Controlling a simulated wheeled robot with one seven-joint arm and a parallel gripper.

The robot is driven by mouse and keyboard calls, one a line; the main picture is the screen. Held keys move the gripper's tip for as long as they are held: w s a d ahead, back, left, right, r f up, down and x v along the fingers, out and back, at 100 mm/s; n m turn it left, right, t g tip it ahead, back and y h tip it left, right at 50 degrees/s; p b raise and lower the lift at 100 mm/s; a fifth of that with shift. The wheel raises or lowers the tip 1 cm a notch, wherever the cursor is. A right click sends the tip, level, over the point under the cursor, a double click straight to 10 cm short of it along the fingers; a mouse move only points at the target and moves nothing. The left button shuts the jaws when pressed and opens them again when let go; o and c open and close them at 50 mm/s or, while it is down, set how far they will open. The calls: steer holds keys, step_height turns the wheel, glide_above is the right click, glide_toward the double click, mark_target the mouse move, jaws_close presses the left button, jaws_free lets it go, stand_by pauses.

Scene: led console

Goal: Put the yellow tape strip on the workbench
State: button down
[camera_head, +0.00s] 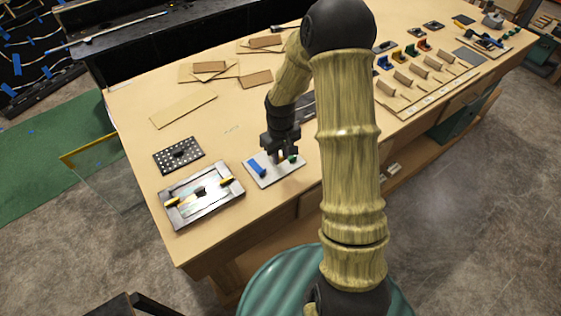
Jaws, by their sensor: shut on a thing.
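Two short yellow strips lie on the silver framed panel on the workbench (140,131), one at its left end (171,202) and one near its right end (226,181). I cannot tell whether either is the tape strip. My gripper (281,155) points down over a pale plate (270,179) to the right of the panel. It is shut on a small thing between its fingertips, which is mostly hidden. A blue piece (257,168) lies on the plate left of the fingers, and a small green piece (293,158) is just right of them.
The silver framed panel (205,206) lies near the bench's front left corner, with a dark perforated plate (165,161) behind it. Flat brown boards (209,67) lie farther back. Wooden holders with coloured parts (403,79) stand on the right. Bare bench surface lies between these.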

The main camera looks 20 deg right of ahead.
steer(key=shift+f+p, duration=0.55)
steer(key=shift+f, duration=1.5)
steer(key=shift+f, duration=0.1)
steer(key=c, duration=1.3)
jaws_free()
steer(key=shift+o, duration=0.2)
step_height(320, 180, up, 12)
steer(key=b, duration=0.3)
